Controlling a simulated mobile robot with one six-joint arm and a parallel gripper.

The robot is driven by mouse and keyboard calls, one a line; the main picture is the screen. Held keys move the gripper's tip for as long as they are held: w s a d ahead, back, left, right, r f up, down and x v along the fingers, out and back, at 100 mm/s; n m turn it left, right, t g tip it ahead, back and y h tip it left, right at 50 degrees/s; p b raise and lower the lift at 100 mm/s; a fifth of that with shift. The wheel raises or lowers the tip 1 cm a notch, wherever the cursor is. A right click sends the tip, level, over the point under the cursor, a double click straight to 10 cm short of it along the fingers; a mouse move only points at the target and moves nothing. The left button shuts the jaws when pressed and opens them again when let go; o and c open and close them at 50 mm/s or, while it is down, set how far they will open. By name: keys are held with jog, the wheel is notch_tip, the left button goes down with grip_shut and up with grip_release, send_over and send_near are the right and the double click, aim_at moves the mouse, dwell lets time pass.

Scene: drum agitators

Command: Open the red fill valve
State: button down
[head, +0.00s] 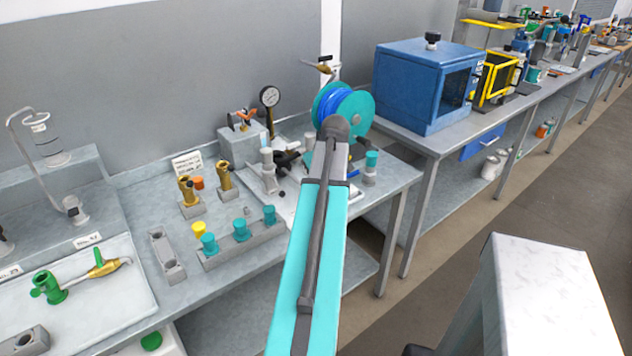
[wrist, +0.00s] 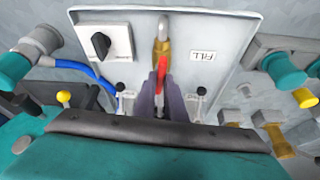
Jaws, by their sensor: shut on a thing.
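The fill valve is in the wrist view, a brass body (wrist: 162,47) with a red handle (wrist: 161,72) on a white panel, beside a label reading FILL (wrist: 203,56). My gripper (wrist: 161,97) is shut on the red handle, with one purple-grey finger on each side of it. The handle runs roughly in line with the valve body in this view. Its lower end is hidden between the fingers. In the head view my teal arm covers the area, and I cannot make out the red handle or the fingertips there.
Near the valve are a black rotary knob (wrist: 101,45), a blue hose (wrist: 92,76) and small black-tipped levers on both sides. Teal-capped fittings (wrist: 283,69) stand at the right. In the head view, a gauge (head: 269,97), a blue hose reel (head: 343,104) and a blue cabinet (head: 420,85) stand close by.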

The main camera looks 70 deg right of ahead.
jog(key=shift+w+d+r+n, duration=0.15)
jog(key=shift+w+d+n, duration=0.05)
jog(key=shift+n, duration=0.5)
jog(key=shift+t, duration=0.3)
jog(key=c, duration=1.8)
grip_release()
jog(key=shift+a, duration=0.1)
jog(key=shift+s, duration=0.1)
jog(key=b+v, duration=0.2)
jog(key=v, duration=1.1)
jog(key=shift+r, duration=0.35)
